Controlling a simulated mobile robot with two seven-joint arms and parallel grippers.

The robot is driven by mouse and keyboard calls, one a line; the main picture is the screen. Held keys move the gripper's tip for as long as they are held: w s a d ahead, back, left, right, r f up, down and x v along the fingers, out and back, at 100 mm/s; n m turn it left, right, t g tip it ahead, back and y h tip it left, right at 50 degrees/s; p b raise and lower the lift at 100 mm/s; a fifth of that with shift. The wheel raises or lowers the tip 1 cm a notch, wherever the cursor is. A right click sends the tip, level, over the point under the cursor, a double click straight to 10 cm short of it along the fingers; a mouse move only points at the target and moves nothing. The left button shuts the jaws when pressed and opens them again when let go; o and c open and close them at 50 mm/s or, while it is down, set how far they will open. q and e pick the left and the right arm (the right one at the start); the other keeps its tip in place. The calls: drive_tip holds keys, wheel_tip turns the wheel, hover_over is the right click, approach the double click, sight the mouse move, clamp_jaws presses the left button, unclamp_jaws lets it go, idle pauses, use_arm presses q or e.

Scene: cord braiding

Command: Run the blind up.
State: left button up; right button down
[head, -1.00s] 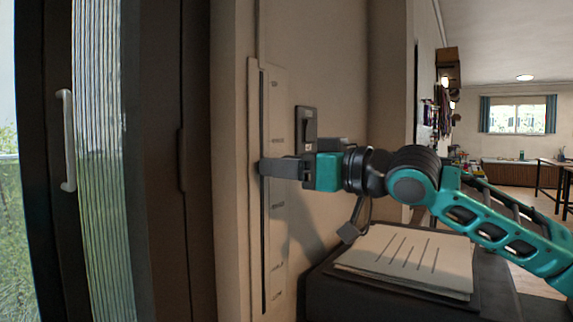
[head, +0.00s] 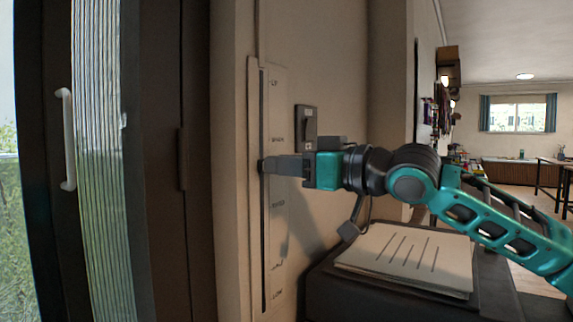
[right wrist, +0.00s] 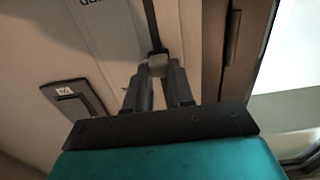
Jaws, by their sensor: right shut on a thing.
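A pale upright plate (head: 279,235) on the wall has a long vertical slot (head: 264,230) with marks beside it, too small to read. A small dark slider knob (head: 262,166) sits in the slot, a little above mid-height. My right gripper (head: 272,166) comes from the right and is shut on the knob. In the right wrist view the two fingers (right wrist: 157,80) stand on either side of the pale-faced knob (right wrist: 156,62) at the slot. I cannot pick out the blind with certainty. My left gripper is not in view.
A dark rocker switch (head: 306,128) is just right of the plate, close above my gripper. A dark cabinet (head: 325,290) with papers (head: 410,258) stands below my arm. At the left are a white door handle (head: 67,140) and a ribbed translucent panel (head: 97,200).

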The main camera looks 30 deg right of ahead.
wheel_tip(320, 180, up, 6)
drive_tip(key=p, duration=0.6)
drive_tip(key=shift+r, duration=0.25)
wheel_tip(320, 180, up, 8)
drive_tip(key=p, duration=0.8)
drive_tip(key=shift+r, duration=0.3)
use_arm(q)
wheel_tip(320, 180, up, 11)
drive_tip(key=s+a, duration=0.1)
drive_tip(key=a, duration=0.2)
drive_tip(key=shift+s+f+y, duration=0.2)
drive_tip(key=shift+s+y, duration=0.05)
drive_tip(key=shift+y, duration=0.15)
use_arm(e)
drive_tip(key=shift+d, duration=0.1)
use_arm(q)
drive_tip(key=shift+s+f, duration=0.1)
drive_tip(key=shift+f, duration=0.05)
use_arm(e)
drive_tip(key=shift+r, duration=0.1)
drive_tip(key=c, duration=1.3)
unclamp_jaws()
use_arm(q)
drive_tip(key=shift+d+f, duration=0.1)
use_arm(e)
drive_tip(key=o, duration=0.3)
drive_tip(key=shift+f, duration=0.25)
drive_tip(key=shift+o, duration=0.2)
drive_tip(key=shift+f, duration=0.1)
